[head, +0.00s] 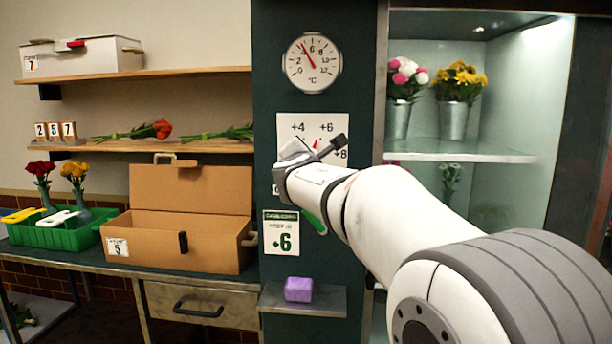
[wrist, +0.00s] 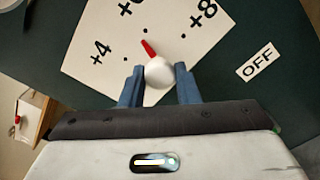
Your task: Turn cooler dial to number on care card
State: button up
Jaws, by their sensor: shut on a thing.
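The cooler dial is a white knob (wrist: 158,72) with a red pointer (wrist: 147,47) on a white scale plate (wrist: 100,30) marked +4, +6 and +8. My gripper (wrist: 159,68) has its two blue fingers on either side of the knob, shut on it. The pointer aims close to the dot by +6, slightly to its +4 side as far as I can tell. In the head view the care card (head: 282,232) shows a green +6. There my gripper hides most of the knob, but the red pointer (head: 318,143) shows, leaning toward +6.
An OFF label (wrist: 258,62) sits right of the plate. A round thermometer (head: 312,63) hangs above. A small ledge with a purple block (head: 298,289) is below. The glass-shelved cooler (head: 460,148) with bouquets is to the right, an open cardboard box (head: 190,215) to the left.

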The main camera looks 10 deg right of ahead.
jog(key=shift+a+m+b, duration=0.1)
jog(key=shift+m+b, duration=1)
jog(key=shift+r, duration=0.1)
jog(key=o, duration=1)
jog(key=shift+c, duration=0.2)
jog(key=b+v, duration=0.1)
jog(key=v, duration=0.6)
jog(key=shift+s, duration=0.35)
